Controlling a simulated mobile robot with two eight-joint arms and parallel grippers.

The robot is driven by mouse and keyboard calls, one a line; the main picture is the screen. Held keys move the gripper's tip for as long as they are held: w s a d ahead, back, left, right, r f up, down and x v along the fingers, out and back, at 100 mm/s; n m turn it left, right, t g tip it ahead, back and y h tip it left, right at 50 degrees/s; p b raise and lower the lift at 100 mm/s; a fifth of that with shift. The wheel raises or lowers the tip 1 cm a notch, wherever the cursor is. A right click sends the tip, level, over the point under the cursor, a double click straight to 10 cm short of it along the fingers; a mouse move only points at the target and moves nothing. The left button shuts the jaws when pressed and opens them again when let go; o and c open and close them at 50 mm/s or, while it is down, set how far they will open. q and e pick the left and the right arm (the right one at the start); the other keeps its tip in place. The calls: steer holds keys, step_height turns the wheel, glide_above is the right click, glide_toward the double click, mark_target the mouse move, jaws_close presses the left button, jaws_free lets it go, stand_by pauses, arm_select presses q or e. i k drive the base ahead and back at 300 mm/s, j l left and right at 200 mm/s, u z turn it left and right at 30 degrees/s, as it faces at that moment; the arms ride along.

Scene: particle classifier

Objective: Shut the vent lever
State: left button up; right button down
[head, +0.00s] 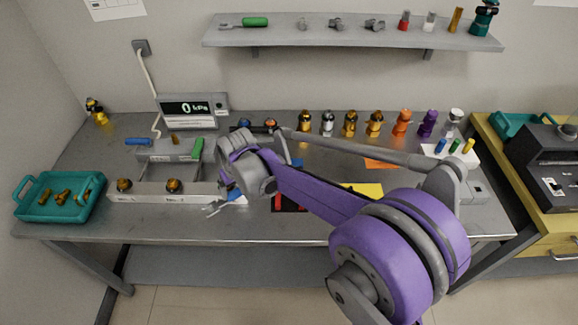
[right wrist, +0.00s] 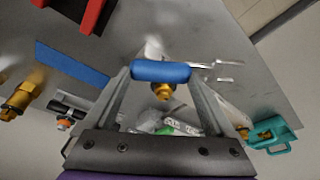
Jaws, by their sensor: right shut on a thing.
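A grey fixture at the left of the bench has a blue handle (head: 138,141) and a green handle (head: 197,148). I cannot tell which one is the vent lever. A green part (right wrist: 180,128) shows low in the right wrist view, partly hidden. My right gripper (head: 230,188) is above the bench, right of the fixture. It is shut on a blue-handled tool (right wrist: 160,71), whose forked metal end points toward the teal tray's side. The fork also shows in the head view (head: 213,208). My left gripper is not in view.
A gauge (head: 189,108) reading 0 kPa stands behind the fixture. A white-fronted block with brass fittings (head: 173,185) sits in front. A teal tray (head: 27,205) is at far left. Several fittings (head: 350,122) line the bench's back. A shelf (head: 350,39) hangs above.

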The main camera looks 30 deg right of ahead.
mark_target(200, 143)
steer(key=i+l+z, duration=0.15)
steer(key=z, duration=0.95)
steer(key=i, duration=0.45)
steer(key=i+j, duration=0.1)
steer(key=j, duration=0.2)
steer(key=i+j+z, duration=0.1)
steer(key=j, duration=0.2)
